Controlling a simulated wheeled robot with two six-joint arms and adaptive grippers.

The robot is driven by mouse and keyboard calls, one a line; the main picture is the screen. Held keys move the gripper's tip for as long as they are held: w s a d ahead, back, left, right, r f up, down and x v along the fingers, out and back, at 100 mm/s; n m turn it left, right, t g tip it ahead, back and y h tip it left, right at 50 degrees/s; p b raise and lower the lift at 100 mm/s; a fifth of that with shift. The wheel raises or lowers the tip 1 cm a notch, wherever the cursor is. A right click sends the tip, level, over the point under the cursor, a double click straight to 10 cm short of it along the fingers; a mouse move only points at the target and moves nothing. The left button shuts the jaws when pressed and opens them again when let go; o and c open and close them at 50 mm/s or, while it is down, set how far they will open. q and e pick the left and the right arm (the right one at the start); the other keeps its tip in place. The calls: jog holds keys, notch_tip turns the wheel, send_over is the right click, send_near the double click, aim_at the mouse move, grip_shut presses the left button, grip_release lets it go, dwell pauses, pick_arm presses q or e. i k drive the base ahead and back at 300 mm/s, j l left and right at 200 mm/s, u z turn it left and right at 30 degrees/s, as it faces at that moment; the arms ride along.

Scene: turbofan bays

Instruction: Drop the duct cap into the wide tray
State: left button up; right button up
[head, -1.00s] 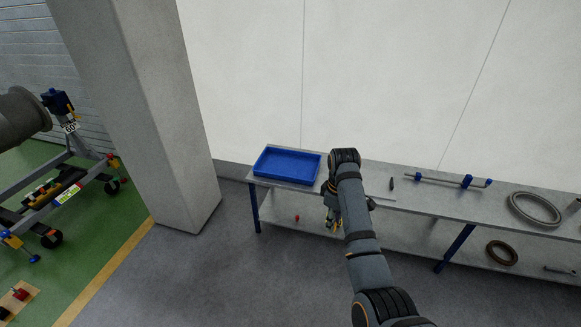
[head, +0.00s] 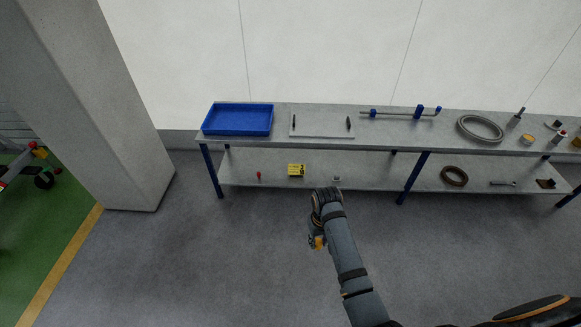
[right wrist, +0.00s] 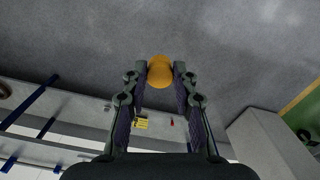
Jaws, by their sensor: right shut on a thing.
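The duct cap is an orange-yellow round piece. In the right wrist view the cap (right wrist: 160,70) sits between the fingertips of my right gripper (right wrist: 160,76), which is shut on it. In the head view my right gripper (head: 316,240) hangs over the floor in front of the bench, with a bit of the yellow cap (head: 319,242) showing at its tip. The wide blue tray (head: 238,131) stands on the bench top at its left end, behind and to the left of the gripper. The tray looks empty. My left gripper is not in view.
The grey bench (head: 385,146) has a lower shelf (head: 360,176) with a yellow box (head: 296,170) and a dark ring (head: 454,176). A flat pale plate (head: 322,124) lies right of the tray. A concrete pillar (head: 90,110) stands at left. The floor before the bench is clear.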

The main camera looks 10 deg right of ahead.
aim_at(242, 121)
jog(key=i+u, duration=0.1)
jog(key=i, duration=0.4)
jog(key=i+l+u, duration=0.1)
jog(key=i, duration=0.45)
jog(key=i+l+u, duration=0.1)
jog(key=i, duration=0.4)
jog(key=i+l+u, duration=0.1)
jog(key=i+l, duration=0.15)
jog(key=i, duration=0.25)
jog(key=i+l+u, duration=0.1)
jog(key=i+l, duration=0.15)
jog(key=i, duration=0.25)
jog(key=i+l+u, duration=0.1)
jog(key=i+l, duration=0.15)
jog(key=i, duration=0.25)
